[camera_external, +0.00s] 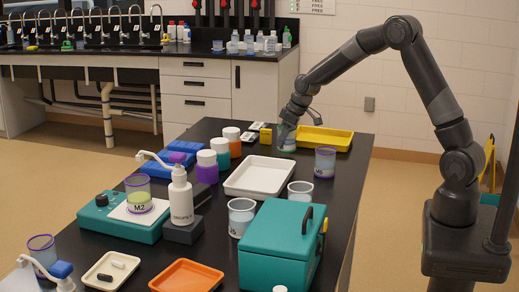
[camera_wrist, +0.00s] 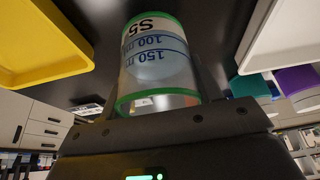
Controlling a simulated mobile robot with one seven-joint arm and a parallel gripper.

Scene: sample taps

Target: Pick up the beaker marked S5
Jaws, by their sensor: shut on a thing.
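The beaker marked S5 (camera_wrist: 157,68) is clear with green rims, blue volume marks and a white S5 label that reads upside down in the wrist view. My gripper (camera_wrist: 160,88) is shut on it, with dark fingers at its two sides. In the external view my gripper (camera_external: 289,132) is at the far end of the black table, pointing down over the beaker (camera_external: 288,147), whose upper part is partly hidden by the gripper. I cannot tell whether the beaker touches the table.
A yellow tray (camera_external: 324,138) is close on the right of the beaker, a white tray (camera_external: 262,176) nearer the camera. A purple-rimmed beaker (camera_external: 325,162), lidded jars (camera_external: 207,167) and a teal box (camera_external: 282,246) also stand on the table (camera_external: 335,205).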

